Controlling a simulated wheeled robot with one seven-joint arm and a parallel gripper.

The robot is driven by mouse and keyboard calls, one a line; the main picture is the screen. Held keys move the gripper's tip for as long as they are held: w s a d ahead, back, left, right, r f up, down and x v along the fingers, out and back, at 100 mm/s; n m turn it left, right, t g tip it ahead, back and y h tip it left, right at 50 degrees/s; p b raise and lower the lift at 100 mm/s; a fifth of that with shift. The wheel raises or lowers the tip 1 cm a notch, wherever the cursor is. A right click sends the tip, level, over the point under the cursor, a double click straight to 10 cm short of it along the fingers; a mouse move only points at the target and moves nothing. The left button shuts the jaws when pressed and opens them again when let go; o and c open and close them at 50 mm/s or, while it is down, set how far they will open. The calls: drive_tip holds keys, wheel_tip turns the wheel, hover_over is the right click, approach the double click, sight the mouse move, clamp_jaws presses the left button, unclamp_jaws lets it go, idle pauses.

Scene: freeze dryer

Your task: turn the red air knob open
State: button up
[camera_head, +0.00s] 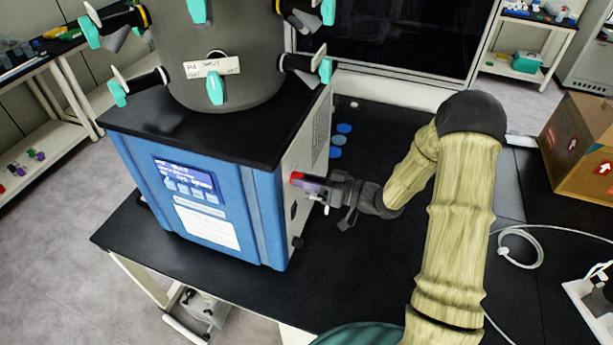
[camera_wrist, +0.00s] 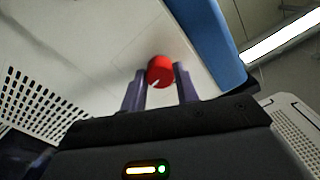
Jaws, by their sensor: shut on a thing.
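The red air knob (camera_wrist: 160,71) sticks out from the white side panel of the blue freeze dryer (camera_head: 203,200). In the head view the knob (camera_head: 297,177) is a small red patch on the machine's right side. My gripper (camera_wrist: 159,85) has its two purple fingers on either side of the knob and is shut on it. A pale mark shows on the knob's face. In the head view my gripper (camera_head: 312,183) reaches the panel from the right, and its fingers partly hide the knob.
The freeze dryer stands on a black table (camera_head: 380,255). Its grey chamber (camera_head: 215,50) carries several teal-handled valves. A cardboard box (camera_head: 585,150) stands at the right, with a white tube (camera_head: 520,240) nearby. Blue discs (camera_head: 344,128) lie behind my gripper.

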drive_tip(key=shift+m+p, duration=0.35)
drive_tip(key=shift+m, duration=0.45)
drive_tip(key=o, duration=1)
drive_tip(key=shift+c, duration=0.2)
drive_tip(key=shift+d, duration=0.15)
drive_tip(key=b+v, duration=0.6)
drive_tip(key=v, duration=1.1)
